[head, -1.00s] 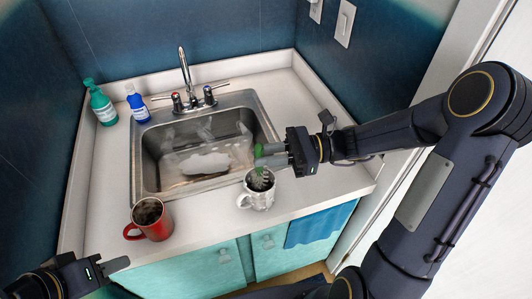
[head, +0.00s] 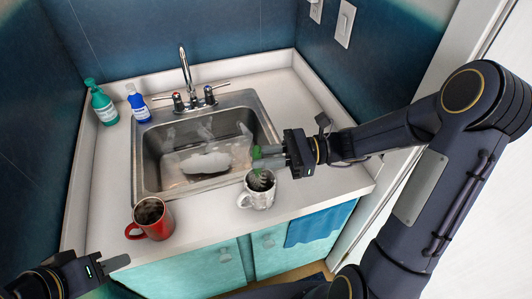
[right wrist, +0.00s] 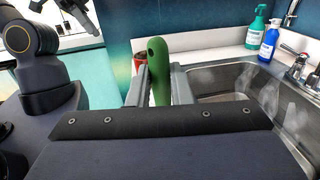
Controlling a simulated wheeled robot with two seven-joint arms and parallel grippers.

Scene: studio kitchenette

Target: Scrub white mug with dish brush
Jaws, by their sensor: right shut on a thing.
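The white mug (head: 262,201), with grey blotches, stands upright on the counter in front of the sink, its handle to the left. My right gripper (head: 268,157) is shut on the green handle of the dish brush (right wrist: 159,72), above the mug. The brush's pale bristle head is down inside the mug; its lower end is hidden by the mug wall. In the right wrist view the green handle stands between the two fingers. My left gripper (head: 118,263) is low at the left, in front of the counter and away from the mug; its finger gap is unclear.
A red mug (head: 154,228) stands on the counter to the left. The metal sink (head: 150,165) lies behind the white mug, with a faucet (head: 184,75) behind it. Green (head: 102,106) and blue (head: 138,108) bottles stand at the back left. A blue towel (head: 318,224) hangs in front.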

